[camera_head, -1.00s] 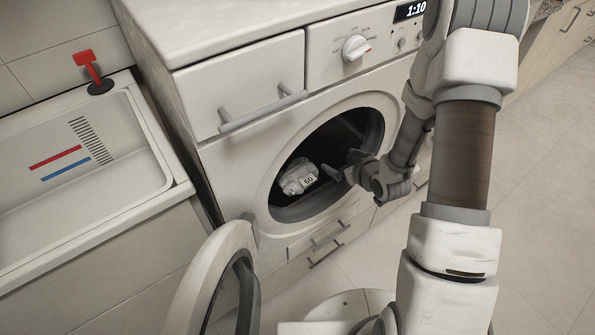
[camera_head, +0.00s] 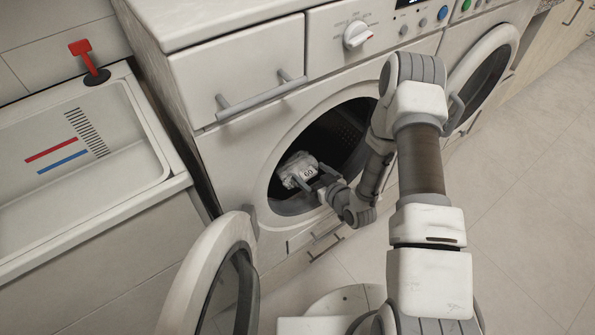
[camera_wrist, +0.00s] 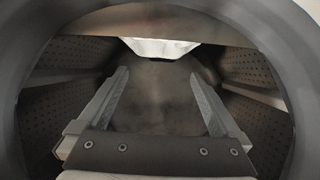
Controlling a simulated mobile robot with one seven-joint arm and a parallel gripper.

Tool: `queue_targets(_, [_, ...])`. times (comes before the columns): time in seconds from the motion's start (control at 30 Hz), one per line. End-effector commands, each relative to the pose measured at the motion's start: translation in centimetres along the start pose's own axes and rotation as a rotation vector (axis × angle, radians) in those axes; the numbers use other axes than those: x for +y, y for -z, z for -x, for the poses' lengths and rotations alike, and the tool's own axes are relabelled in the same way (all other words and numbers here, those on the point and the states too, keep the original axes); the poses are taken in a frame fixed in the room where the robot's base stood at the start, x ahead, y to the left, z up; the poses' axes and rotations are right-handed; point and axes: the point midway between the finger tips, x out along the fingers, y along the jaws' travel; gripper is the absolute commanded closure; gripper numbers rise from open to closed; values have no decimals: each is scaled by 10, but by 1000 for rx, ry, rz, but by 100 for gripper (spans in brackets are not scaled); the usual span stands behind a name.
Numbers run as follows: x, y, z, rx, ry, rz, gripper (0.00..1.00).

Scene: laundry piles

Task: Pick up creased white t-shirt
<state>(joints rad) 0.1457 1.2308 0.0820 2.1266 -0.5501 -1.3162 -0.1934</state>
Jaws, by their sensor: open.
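The creased white t-shirt (camera_head: 296,168) is a small crumpled bundle inside the open washing machine drum, low and to the left, with a dark "60" mark on it. In the wrist view, part of the white t-shirt (camera_wrist: 160,47) shows at the top centre, beyond the fingertips. My gripper (camera_head: 312,177) reaches through the round opening, right beside the shirt. In the wrist view, my gripper (camera_wrist: 159,78) is open with its two fingers wide apart and nothing between them. In the head view I cannot tell whether a finger touches the cloth.
The washing machine's opening rim (camera_head: 273,190) surrounds my gripper closely. Its round door (camera_head: 185,300) hangs open at lower left. A sink (camera_head: 60,230) stands on the left. A second machine with a round door (camera_head: 505,40) is at right. Perforated drum walls (camera_wrist: 65,105) flank the fingers.

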Motion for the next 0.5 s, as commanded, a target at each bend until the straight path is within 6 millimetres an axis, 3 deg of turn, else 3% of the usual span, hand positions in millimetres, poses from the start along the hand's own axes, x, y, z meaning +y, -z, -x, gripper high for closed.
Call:
queue_targets(0.1, [0, -1, -23, 1, 2, 1, 0])
queue_targets(0.37, [0, -2, -42, -1, 0, -1, 0])
queue_targets(0.5, [2, -7, -62, 0, 1, 1, 0])
